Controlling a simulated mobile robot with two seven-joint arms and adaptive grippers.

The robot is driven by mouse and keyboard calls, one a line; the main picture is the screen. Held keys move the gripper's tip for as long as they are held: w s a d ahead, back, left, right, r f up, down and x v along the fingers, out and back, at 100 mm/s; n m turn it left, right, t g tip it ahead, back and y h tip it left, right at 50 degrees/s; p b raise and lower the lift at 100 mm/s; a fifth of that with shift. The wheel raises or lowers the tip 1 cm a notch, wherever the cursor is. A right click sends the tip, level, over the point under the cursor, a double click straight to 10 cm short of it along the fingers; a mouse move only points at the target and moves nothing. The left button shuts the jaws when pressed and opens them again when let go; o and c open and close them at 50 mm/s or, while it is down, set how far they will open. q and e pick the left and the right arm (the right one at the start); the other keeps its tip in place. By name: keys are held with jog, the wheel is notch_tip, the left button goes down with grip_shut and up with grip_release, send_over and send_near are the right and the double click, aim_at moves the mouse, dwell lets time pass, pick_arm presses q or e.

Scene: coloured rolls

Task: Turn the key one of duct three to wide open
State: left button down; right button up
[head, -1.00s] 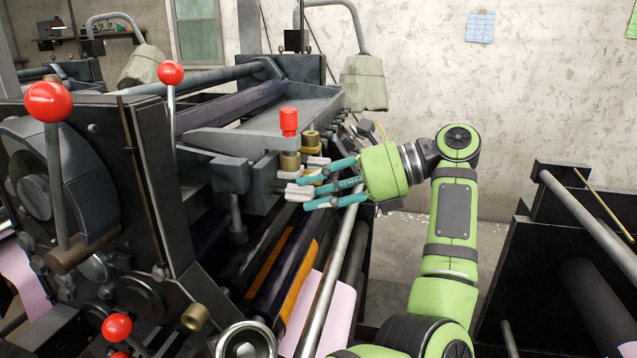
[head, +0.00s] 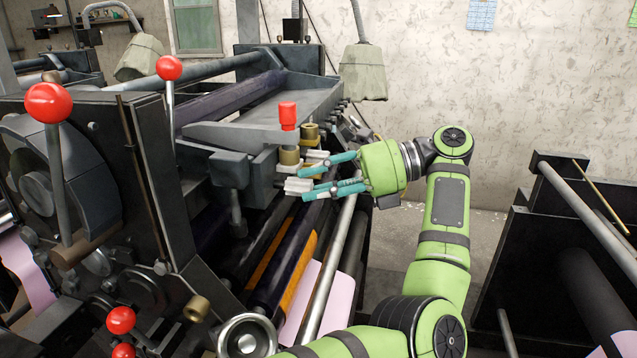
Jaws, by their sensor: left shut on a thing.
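A row of small pale grey winged keys (head: 298,186) sticks out from the end of the dark ink duct on the press, below the brass knobs (head: 289,157). My left gripper (head: 314,178), green with teal fingers, reaches them from the right. Its fingers are shut around one pale key, with one finger above and two below. The fingers partly cover the keys, so I cannot tell the number of the held key or how far it is turned. My right gripper is not in view.
A red-capped post (head: 288,115) stands just above the keys. Red ball levers (head: 48,102) rise at the left. A steel bar (head: 330,268) runs below my gripper. Another dark machine (head: 580,250) stands at the right, with open floor between.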

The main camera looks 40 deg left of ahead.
pick_arm(q)
jog(key=shift+d+f, duration=0.1)
jog(key=shift+f, duration=0.4)
jog(key=c, duration=1)
grip_release()
jog(key=shift+r, duration=0.65)
notch_tip(320, 180, up, 9)
